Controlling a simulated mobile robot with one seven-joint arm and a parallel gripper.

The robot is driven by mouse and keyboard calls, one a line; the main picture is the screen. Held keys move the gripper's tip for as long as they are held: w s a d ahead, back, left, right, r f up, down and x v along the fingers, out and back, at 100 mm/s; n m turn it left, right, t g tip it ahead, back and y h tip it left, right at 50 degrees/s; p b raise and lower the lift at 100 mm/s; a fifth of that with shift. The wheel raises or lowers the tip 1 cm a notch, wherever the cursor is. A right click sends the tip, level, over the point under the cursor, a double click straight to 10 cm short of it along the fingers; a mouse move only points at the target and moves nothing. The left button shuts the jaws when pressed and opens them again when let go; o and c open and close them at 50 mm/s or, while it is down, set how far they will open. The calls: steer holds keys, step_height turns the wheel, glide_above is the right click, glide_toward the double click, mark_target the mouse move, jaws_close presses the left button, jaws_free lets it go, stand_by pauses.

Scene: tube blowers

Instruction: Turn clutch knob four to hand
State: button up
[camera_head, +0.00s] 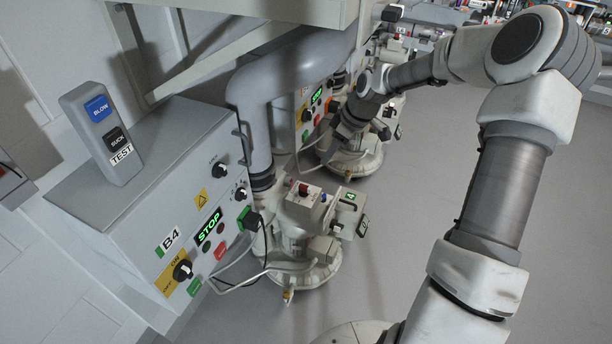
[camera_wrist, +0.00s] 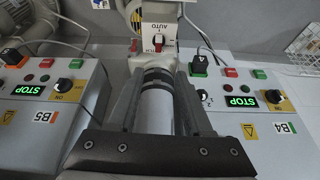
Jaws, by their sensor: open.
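The blower marked 4 (camera_head: 349,196) stands beside cabinet B4 in the head view. On its top is a small white switch box (camera_head: 305,200) with a red knob (camera_head: 303,187); the knob's setting is too small to read there. In the wrist view a white switch box (camera_wrist: 154,22) with a red knob (camera_wrist: 152,41) and the word AUTO lies beyond my fingertips; I cannot tell for certain which blower it belongs to. My gripper (camera_wrist: 156,76) is open and empty, its dark fingers apart over a grey pipe. In the head view my gripper (camera_head: 342,131) is near the farther blower.
Cabinet B4 (camera_head: 150,215) with knobs and a lit STOP sign is at left. A thick grey pipe (camera_head: 255,130) rises between the machines. Cables hang by the near blower. The floor (camera_head: 420,190) at right is clear.

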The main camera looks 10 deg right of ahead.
mark_target(306, 187)
steer(key=shift+n, duration=0.3)
steer(key=b+x, duration=0.2)
steer(key=x, duration=0.7)
steer(key=b+x, duration=0.3)
steer(key=x, duration=0.6)
steer(key=shift+w+r+b, duration=0.1)
steer(key=shift+w+b, duration=0.1)
steer(key=shift+b, duration=0.15)
steer(key=shift+c, duration=0.3)
jaws_close()
